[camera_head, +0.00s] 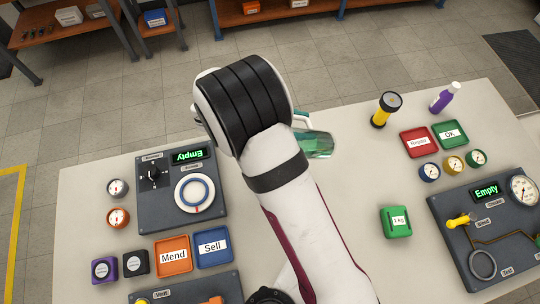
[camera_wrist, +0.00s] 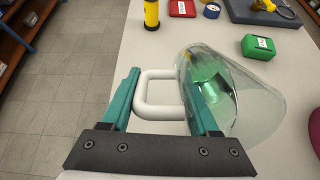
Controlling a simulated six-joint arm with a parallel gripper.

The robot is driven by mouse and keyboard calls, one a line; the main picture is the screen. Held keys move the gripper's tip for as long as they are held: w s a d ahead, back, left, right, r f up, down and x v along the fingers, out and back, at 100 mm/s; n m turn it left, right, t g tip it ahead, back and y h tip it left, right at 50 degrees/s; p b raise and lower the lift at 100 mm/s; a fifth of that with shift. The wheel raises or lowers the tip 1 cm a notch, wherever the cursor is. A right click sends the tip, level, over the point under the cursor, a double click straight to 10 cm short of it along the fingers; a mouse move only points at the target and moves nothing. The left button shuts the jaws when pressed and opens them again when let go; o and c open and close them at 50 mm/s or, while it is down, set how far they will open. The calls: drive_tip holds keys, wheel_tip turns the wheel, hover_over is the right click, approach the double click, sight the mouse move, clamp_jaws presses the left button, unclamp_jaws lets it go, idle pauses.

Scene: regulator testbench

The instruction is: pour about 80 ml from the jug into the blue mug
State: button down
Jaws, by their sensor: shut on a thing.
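A clear jug with a white handle and a greenish tint inside shows in the wrist view (camera_wrist: 248,100), on the right. It also shows in the head view (camera_head: 320,145), partly hidden behind my wrist, and looks tilted well over to the right. My gripper (camera_wrist: 160,70) has its teal fingers on both sides of the white handle and is shut on the jug. I cannot make out liquid clearly. I see no clear blue mug in either view; my arm hides part of the table.
A yellow flashlight (camera_head: 385,108), purple bottle (camera_head: 444,97), red tray (camera_head: 417,141) and green weight (camera_head: 396,222) stand on the right. Table between is clear.

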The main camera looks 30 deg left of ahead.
drive_tip(key=shift+r+t+h, duration=0.8)
drive_tip(key=shift+t+h, duration=0.1)
idle(2.0)
drive_tip(key=shift+s+a+r, duration=0.1)
drive_tip(key=shift+s+r, duration=0.05)
idle(0.4)
wheel_tip(320, 180, down, 2)
drive_tip(key=g+y, duration=0.3)
drive_tip(key=shift+g+y, duration=0.4)
idle(1.5)
